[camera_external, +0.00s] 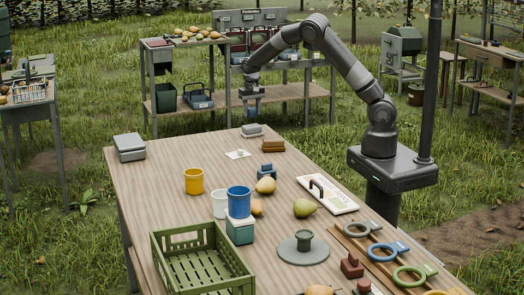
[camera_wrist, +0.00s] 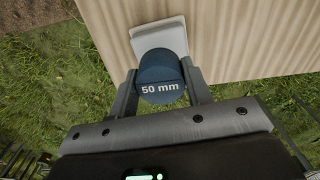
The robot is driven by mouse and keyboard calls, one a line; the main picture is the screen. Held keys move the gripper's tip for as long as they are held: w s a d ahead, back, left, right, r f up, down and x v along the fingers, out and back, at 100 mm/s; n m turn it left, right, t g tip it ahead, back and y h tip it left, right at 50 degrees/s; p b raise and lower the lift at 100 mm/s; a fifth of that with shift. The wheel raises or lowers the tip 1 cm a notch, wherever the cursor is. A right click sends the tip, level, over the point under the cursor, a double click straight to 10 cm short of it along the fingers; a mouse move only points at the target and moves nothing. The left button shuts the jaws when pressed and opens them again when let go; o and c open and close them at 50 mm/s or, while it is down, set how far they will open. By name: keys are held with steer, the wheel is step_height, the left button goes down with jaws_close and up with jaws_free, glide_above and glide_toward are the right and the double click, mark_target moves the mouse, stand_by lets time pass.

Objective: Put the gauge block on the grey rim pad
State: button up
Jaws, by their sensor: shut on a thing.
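My gripper (camera_external: 249,94) hangs over the far edge of the wooden table in the outside view. In the wrist view my gripper (camera_wrist: 160,88) is shut on the gauge block (camera_wrist: 161,70), a dark blue cylinder marked "50 mm". A bit of the blue block (camera_external: 252,108) shows below the fingers in the outside view. A pale grey pad (camera_wrist: 158,32), apparently the grey rim pad, lies at the table edge and is partly hidden behind the block. In the outside view the pad (camera_external: 252,131) is below the gripper, with a visible gap between block and pad.
The table (camera_external: 180,160) holds a brown block (camera_external: 272,146) and a white card (camera_external: 237,154) near the pad. A grey box (camera_external: 129,147) stands at the left corner. Cups, pears, a green crate (camera_external: 200,262) and sizing rings (camera_external: 388,252) fill the near part.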

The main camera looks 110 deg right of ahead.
steer(key=shift+f, duration=2.05)
steer(key=shift+f, duration=0.1)
steer(key=o, duration=1)
